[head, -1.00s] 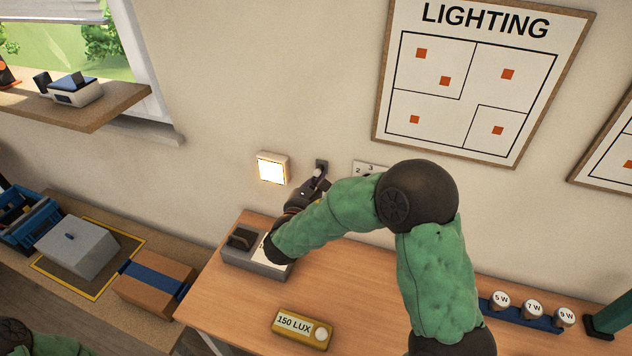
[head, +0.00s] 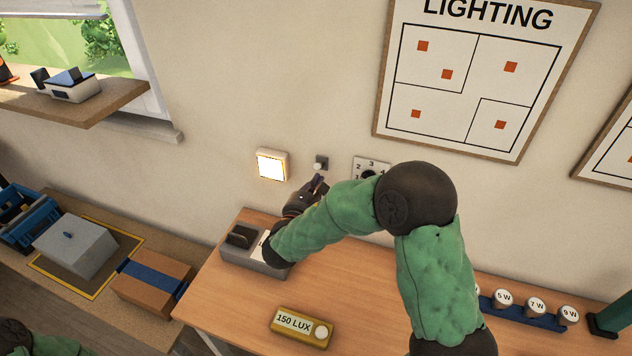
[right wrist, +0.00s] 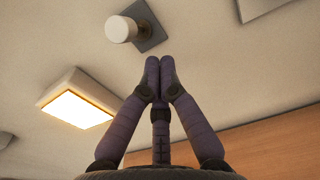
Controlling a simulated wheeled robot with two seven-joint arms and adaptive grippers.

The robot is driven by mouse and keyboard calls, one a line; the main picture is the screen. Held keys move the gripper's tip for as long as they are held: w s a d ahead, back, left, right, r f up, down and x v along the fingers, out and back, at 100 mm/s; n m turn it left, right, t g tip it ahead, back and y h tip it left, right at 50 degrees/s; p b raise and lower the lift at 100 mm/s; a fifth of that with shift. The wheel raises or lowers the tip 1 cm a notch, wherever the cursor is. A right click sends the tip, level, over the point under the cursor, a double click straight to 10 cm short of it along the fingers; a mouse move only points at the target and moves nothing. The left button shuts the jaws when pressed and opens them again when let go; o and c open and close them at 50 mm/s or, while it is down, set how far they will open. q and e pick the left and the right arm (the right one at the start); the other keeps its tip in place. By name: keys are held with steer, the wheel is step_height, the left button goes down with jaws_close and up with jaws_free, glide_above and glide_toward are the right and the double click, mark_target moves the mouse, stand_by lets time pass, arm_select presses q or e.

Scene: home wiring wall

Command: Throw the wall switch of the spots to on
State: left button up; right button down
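The wall switch (head: 321,163) is a small dark plate with a pale knob on the wall, right of the glowing square light (head: 271,166). In the right wrist view the switch's white round knob (right wrist: 121,29) stands out from its grey plate, and the lit lamp (right wrist: 77,105) is at the left. My right gripper (head: 319,181) is just below the switch in the head view. In the right wrist view its fingertips (right wrist: 160,68) are together with nothing between them, apart from the knob. My left gripper is not in view; only part of my left arm shows at the lower left.
A numbered dial plate (head: 371,168) is on the wall right of the switch, partly behind my right arm. On the table (head: 245,305) are a grey box (head: 243,256), a 150 LUX meter (head: 302,327) and a blue rack (head: 520,315) of bulbs. A lighting board (head: 480,85) hangs above.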

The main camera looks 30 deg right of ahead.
steer(key=shift+s+a+f+b, duration=0.4)
steer(key=shift+s+a+f, duration=0.25)
steer(key=shift+s+a, duration=0.25)
steer(key=shift+s+a+f+b, duration=0.35)
steer(key=shift+s+a+f, duration=0.35)
steer(key=shift+a, duration=0.25)
